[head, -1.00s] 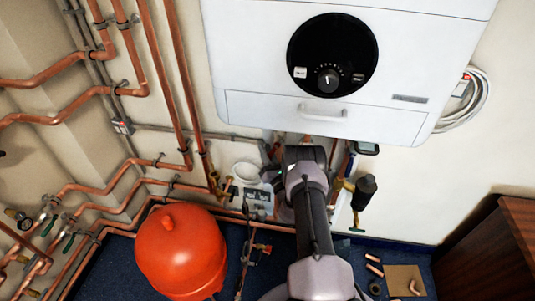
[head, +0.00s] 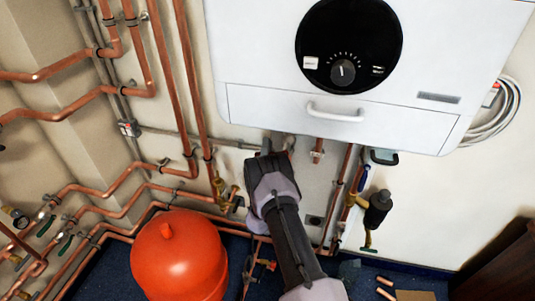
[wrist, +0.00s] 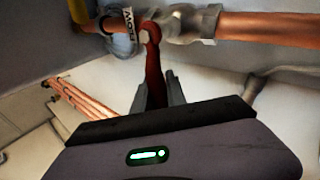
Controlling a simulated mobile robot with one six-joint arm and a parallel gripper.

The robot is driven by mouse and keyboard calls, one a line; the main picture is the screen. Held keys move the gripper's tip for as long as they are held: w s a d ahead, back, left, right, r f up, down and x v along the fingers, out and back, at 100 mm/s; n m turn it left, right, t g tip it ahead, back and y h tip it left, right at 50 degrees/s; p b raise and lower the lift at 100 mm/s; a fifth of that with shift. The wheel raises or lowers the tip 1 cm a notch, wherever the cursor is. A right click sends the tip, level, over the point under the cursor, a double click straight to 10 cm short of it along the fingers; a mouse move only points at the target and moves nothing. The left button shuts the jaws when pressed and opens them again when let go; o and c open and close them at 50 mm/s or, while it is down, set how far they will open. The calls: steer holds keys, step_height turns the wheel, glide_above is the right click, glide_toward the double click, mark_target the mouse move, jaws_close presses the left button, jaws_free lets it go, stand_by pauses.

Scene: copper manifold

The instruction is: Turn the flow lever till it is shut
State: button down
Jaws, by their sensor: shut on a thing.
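The flow lever (wrist: 153,65) is red and shows in the wrist view. It runs down the picture from its pivot bolt on a grey metal valve (wrist: 190,24) and stands roughly across the copper pipe (wrist: 270,29). A white tag (wrist: 119,32) beside the pivot reads FLOW, upside down. My gripper (wrist: 157,88) has its two fingers closed around the lower part of the lever, one on each side.
The white boiler (head: 255,106) hangs above my arm. A red expansion vessel (head: 178,255) stands left of it. Brass fittings (head: 222,190) sit close to its left side.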

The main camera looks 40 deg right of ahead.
steer(key=shift+d+r+m+g+h, duration=0.1)
steer(key=shift+r+m+g+h, duration=0.2)
steer(key=shift+m+g+h, duration=0.45)
steer(key=shift+a+r+m+g+h, duration=0.1)
steer(key=shift+r+m+g+h, duration=0.2)
steer(key=shift+m, duration=0.8)
steer(key=shift+d+r+m+g+h, duration=0.1)
steer(key=shift+r+m+g+h, duration=0.35)
steer(key=shift+m, duration=0.5)
steer(key=shift+r, duration=0.1)
steer(key=c, duration=1.6)
jaws_free()
steer(key=shift+d, duration=0.1)
steer(key=shift+f, duration=0.2)
